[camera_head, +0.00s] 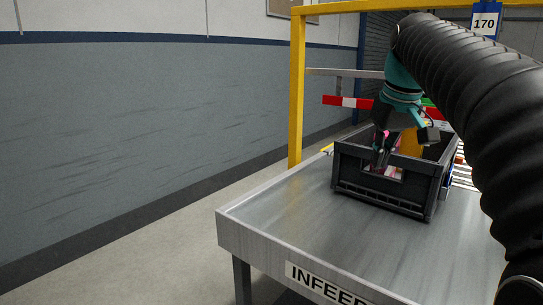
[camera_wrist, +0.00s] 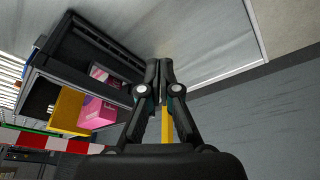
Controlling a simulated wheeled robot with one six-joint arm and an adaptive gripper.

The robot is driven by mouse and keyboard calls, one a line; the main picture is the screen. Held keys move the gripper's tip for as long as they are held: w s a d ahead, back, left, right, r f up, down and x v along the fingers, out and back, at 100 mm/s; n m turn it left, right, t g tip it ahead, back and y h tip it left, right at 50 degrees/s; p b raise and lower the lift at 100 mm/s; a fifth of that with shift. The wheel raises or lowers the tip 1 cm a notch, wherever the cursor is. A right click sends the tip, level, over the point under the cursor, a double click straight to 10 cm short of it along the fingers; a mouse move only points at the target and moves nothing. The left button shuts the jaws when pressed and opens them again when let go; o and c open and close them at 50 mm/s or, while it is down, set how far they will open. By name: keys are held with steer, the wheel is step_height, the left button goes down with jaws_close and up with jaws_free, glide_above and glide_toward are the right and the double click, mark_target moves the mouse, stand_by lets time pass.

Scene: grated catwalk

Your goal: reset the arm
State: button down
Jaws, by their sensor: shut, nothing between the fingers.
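My gripper (camera_head: 380,158) is at the near left edge of a dark grey crate (camera_head: 385,193) in the head view, its fingers overlapping the crate in the picture. In the wrist view my gripper (camera_wrist: 159,66) has its two fingers together with nothing between them. My arm reaches in from the right side of the head view and hides part of the area behind the crate.
The crate holds a yellow item (camera_wrist: 66,108) and a pink box (camera_wrist: 97,112). It stands on a metal table (camera_head: 300,225) labelled INFEED. A yellow frame post (camera_head: 296,90) and a red-and-white bar (camera_head: 347,102) are behind. The table's front left is clear.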

steer(key=s+a+f+m+t, duration=0.1)
steer(key=s+a+f, duration=0.1)
steer(key=s+f, duration=0.9)
steer(key=s+a+f+m+t, duration=0.1)
steer(key=s+a+f, duration=0.2)
steer(key=s+f, duration=0.8)
steer(key=shift+a+f, duration=0.35)
steer(key=shift+f, duration=0.6)
